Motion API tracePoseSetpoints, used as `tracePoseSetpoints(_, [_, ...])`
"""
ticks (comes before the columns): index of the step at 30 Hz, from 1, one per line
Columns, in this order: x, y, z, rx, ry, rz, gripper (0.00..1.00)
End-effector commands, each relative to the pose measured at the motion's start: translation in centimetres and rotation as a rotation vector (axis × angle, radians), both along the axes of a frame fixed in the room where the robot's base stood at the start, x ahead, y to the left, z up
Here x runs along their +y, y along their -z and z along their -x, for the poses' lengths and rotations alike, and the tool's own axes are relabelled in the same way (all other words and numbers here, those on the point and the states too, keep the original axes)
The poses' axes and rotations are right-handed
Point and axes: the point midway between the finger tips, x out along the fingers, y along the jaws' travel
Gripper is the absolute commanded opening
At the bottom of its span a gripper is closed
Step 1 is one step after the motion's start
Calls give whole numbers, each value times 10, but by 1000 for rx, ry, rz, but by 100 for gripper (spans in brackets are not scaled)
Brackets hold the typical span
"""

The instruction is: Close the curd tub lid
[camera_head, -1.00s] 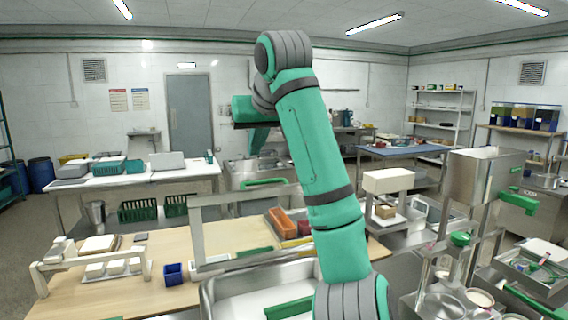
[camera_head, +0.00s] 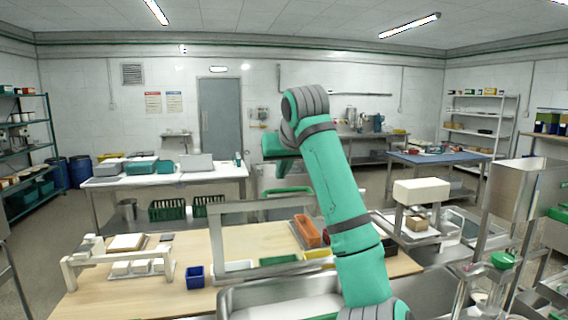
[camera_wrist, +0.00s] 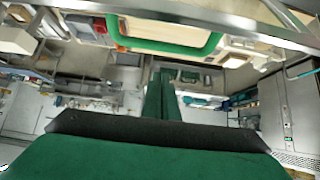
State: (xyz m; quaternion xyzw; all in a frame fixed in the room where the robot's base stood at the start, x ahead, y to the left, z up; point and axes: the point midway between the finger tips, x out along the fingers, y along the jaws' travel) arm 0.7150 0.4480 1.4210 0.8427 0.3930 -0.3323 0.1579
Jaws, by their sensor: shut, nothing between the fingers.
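The steel curd tub (camera_head: 235,302) stands at the bottom of the head view, partly hidden by my arm. A pale steel frame that looks like its raised lid (camera_head: 240,213) stands upright behind it, with a see-through middle. A green handle (camera_head: 288,190) is at the frame's top edge. In the wrist view a green loop (camera_wrist: 205,48), apparently this handle, crosses the top beside a steel edge. My gripper (camera_wrist: 160,78) is shut and empty, and appears below the loop, apart from it in the picture. In the head view the gripper is hidden or indistinct behind my arm.
A wooden table (camera_head: 225,245) holds a small press, a blue bin (camera_head: 194,277) and an orange tray (camera_head: 306,231). A steel hopper machine (camera_head: 518,190) stands at the right. A white table (camera_head: 110,182) with green crates is behind. Floor shows at the left.

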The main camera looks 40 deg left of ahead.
Motion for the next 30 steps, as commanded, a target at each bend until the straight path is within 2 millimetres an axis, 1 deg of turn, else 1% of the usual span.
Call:
tracePoseSetpoints(1, [-6, 2, 3, -3, 0, -1, 0])
tracePoseSetpoints(6, [-15, 9, 14, -2, -4, -1, 0])
tracePoseSetpoints(12, [-24, 14, 20, -2, -1, -2, 0])
tracePoseSetpoints(20, [-26, 15, 21, -2, 1, -1, 0])
tracePoseSetpoints(30, [-34, 16, 17, -17, 6, -20, 0])
